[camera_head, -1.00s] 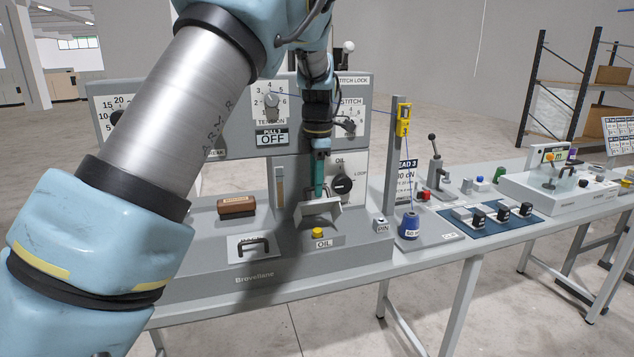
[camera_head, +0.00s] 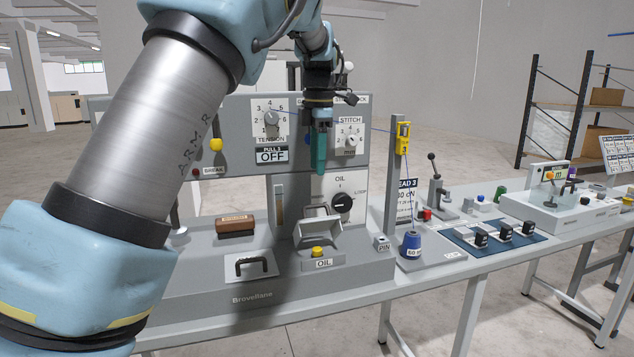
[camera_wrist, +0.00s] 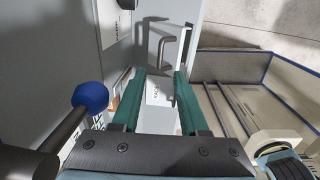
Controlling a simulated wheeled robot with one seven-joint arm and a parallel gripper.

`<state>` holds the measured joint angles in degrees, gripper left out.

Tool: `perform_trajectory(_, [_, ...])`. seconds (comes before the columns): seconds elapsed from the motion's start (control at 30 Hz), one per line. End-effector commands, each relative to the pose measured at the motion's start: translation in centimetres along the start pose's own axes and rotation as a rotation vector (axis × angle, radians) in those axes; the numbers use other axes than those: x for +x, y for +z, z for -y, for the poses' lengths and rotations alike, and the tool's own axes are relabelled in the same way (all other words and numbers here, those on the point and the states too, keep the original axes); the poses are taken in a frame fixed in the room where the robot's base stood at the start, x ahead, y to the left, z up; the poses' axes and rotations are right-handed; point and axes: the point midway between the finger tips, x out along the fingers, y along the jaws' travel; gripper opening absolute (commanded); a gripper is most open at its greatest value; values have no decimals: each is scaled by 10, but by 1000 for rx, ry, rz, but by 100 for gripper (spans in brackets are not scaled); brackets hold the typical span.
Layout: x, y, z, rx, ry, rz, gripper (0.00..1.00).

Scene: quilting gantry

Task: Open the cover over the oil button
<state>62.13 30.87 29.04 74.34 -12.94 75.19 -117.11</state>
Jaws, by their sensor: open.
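The oil button (camera_head: 317,252) is a yellow button above the OIL label, and it shows uncovered in the head view. Its grey cover (camera_head: 318,229) stands tilted up just behind it, open rather than lying over the button. My gripper (camera_head: 319,172) has teal fingers and hangs above the cover, apart from it. In the wrist view, the two fingers of my gripper (camera_wrist: 157,82) are spread with nothing held between them.
A black handle (camera_head: 252,262) and a brown block (camera_head: 236,226) lie left of the button. The OIL dial (camera_head: 342,203) is on the panel behind. A blue thread cone (camera_head: 411,247) stands at right. A blue knob (camera_wrist: 90,97) is close left of the fingers in the wrist view.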

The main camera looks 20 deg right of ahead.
Motion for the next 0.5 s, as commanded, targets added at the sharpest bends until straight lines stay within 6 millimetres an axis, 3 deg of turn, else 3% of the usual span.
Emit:
perform_trajectory(0.37, [-8,0,0,-1,0,-1,44])
perform_trajectory(0.5, [-4,1,2,7,5,-11,29])
